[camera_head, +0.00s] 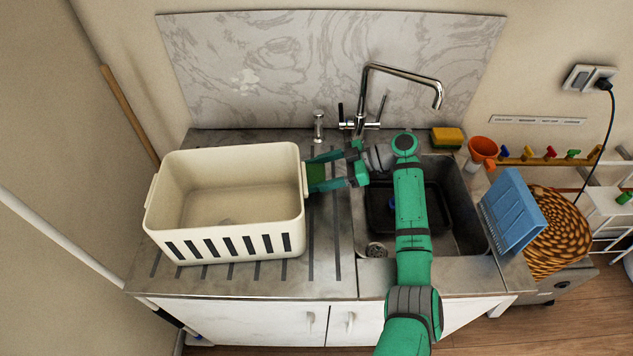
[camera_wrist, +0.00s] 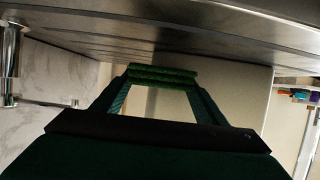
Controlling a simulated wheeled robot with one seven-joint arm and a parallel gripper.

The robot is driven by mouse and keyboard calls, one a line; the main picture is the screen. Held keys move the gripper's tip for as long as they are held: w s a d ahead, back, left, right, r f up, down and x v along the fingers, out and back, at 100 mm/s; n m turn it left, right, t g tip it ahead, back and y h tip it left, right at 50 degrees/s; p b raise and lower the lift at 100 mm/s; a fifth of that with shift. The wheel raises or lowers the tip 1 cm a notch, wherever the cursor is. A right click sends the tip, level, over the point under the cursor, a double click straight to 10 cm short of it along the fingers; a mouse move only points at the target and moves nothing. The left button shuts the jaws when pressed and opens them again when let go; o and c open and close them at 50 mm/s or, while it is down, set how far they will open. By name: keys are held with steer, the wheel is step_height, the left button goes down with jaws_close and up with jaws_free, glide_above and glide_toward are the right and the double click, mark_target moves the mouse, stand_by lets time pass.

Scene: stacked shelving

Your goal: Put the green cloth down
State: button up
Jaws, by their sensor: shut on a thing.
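The green cloth (camera_head: 316,177) shows as a small dark green patch between the fingers of my gripper (camera_head: 313,171) in the head view. In the wrist view the cloth (camera_wrist: 163,74) is a folded green strip across the tips of my gripper (camera_wrist: 163,82), which is shut on it. My gripper points left, just right of the cream bin's right handle and over the ribbed drainboard. I cannot tell whether the cloth touches the bin or the counter.
The cream bin (camera_head: 228,250) stands on the left of the steel counter (camera_head: 330,272). The sink (camera_head: 465,215) is to the right, under my arm, with a dark tray (camera_head: 435,222) in it. The faucet (camera_head: 405,73) rises behind. A sponge (camera_head: 447,138) lies at the back right.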

steer(key=shift+d+f, duration=0.1)
steer(key=shift+f, duration=1.65)
steer(key=o, duration=1.1)
steer(key=shift+c, duration=0.2)
